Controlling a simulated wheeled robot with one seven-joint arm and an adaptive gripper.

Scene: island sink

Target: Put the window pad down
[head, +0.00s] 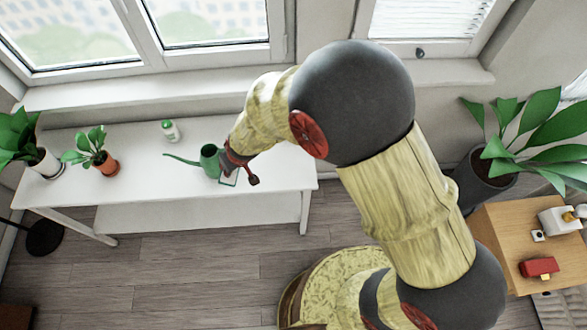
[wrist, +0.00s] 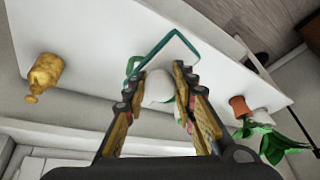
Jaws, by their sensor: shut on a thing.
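The window pad shows in the head view as a small green-edged piece (head: 229,180) just under my gripper (head: 236,163), at the right part of the white table. In the wrist view its green edge (wrist: 165,42) runs beyond the fingertips, and a white rounded part (wrist: 158,88) sits between them. My gripper (wrist: 160,86) is shut on it. I cannot tell whether the pad touches the tabletop. My fingers and arm hide part of it.
A green watering can (head: 210,160) stands close left of my gripper. A white bottle (head: 170,131), a plant in an orange pot (head: 106,163) and a plant in a white pot (head: 45,163) are further left. A yellow bottle (wrist: 45,75) shows in the wrist view. The table (head: 130,195) has bare front room.

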